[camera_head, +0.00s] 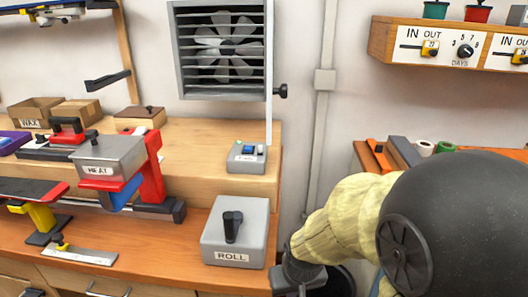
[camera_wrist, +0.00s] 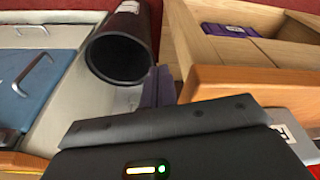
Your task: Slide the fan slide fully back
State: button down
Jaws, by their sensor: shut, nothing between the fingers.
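A small grey control box (camera_head: 247,157) with a blue switch or slide (camera_head: 249,150) on top sits on the raised wooden shelf in the head view, below the louvred fan (camera_head: 224,47). It looks like the fan slide, but its lettering is too small to read. My gripper shows only in part at the lower middle of the head view, where its fingers are hidden. In the wrist view the slim grey-purple fingers (camera_wrist: 157,88) are together and empty, beside a black open cylinder. My gripper is low and to the right of the box, well apart from it.
A grey ROLL box (camera_head: 234,232) with a black lever stands at the bench front, below the shelf. The HEAT press (camera_head: 108,157) stands to the left. A wall conduit (camera_head: 320,130) runs right of the fan. The wrist view shows the black cylinder (camera_wrist: 118,48) and a wooden box (camera_wrist: 228,48).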

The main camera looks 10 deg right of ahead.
jog(key=w+d+r+n+t+y+p, duration=0.1)
jog(key=w+d+r+n+t+p, duration=0.25)
jog(key=w+n, duration=0.3)
jog(key=w+d+r+n+t+p, duration=0.2)
jog(key=w+r+n+t, duration=0.25)
jog(key=w, duration=0.25)
notch_tip(320, 180, up, 11)
jog(key=w+a+n+t+y+p, duration=0.2)
jog(key=n+t+y, duration=0.3)
jog(key=n, duration=0.7)
jog(key=shift+w+n+y+p, duration=0.2)
jog(key=shift+n+y+p, duration=0.1)
jog(key=shift+y+p, duration=0.7)
jog(key=shift+w+a, duration=0.1)
